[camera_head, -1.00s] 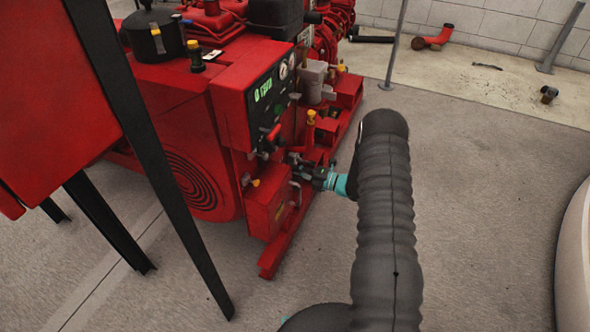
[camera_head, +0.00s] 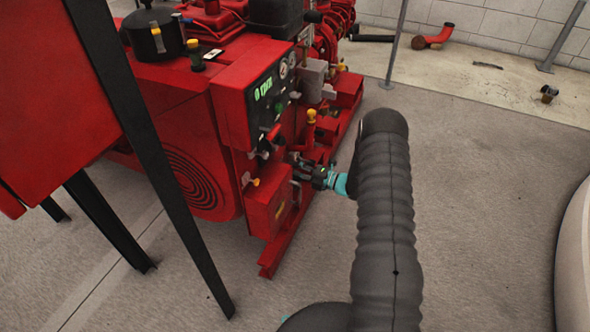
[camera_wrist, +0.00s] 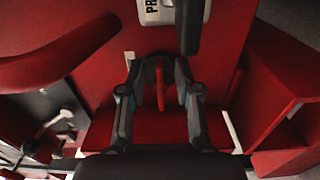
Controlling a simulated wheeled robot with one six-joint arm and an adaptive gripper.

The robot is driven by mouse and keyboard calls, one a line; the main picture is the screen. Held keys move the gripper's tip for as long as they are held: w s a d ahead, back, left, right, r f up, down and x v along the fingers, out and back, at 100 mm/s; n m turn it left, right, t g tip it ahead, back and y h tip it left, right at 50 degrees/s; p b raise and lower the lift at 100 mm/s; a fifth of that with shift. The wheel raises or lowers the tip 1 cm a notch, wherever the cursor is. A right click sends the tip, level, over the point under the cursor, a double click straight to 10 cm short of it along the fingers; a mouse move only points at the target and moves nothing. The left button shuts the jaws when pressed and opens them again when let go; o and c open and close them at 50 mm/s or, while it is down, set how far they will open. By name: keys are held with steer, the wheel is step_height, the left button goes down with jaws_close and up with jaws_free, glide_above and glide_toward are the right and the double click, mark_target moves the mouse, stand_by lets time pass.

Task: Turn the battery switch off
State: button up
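The red pump set's low red box (camera_head: 268,207) stands at its near end, with a small yellow knob (camera_head: 255,182) on its left side. My gripper (camera_head: 292,163) is close to the pump set, above and right of this box. In the wrist view my gripper (camera_wrist: 160,68) has its two fingers apart. A narrow red lever-like piece (camera_wrist: 160,88) shows between them; I cannot tell whether they touch it or whether it is the battery switch.
A white label plate (camera_wrist: 158,10) and a large red curved part (camera_wrist: 50,58) are close around my gripper. A red cabinet with a black leg (camera_head: 165,185) stands at left.

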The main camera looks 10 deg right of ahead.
steer(key=v, duration=1.2)
stand_by(0.3)
